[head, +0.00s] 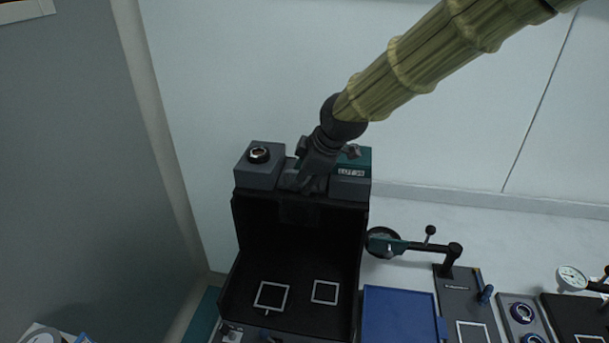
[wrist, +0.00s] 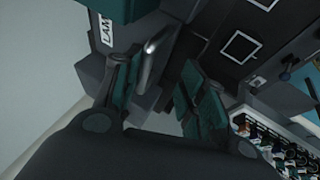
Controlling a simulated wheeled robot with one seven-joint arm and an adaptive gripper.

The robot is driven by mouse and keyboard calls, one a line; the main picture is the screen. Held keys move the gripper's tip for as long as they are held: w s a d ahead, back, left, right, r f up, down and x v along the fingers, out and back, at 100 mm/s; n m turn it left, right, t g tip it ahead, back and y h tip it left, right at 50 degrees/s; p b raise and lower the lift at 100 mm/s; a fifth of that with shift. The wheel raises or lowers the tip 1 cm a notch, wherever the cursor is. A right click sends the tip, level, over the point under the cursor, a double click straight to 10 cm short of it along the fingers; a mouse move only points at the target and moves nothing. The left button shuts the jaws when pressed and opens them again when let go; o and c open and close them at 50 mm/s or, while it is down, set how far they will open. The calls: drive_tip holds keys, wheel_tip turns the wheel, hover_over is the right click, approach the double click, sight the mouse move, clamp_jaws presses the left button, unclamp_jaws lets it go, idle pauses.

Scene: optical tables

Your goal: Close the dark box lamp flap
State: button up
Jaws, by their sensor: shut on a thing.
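The dark box (head: 300,225) is black and open at the front, with two white square outlines on its floor.
A blue panel (head: 400,315) lies right of the box. A round lens on a jointed arm (head: 430,246) stands behind it. A black plate with a lever (head: 465,300) and a dial gauge (head: 571,279) are further right. A wall stands close behind.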

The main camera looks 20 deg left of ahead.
drive_tip(key=shift+s, duration=0.1)
drive_tip(key=shift+d+r, duration=0.1)
drive_tip(key=shift+r, duration=0.25)
drive_tip(key=v, duration=1.1)
drive_tip(key=shift+r, duration=0.1)
drive_tip(key=shift+r, duration=0.1)
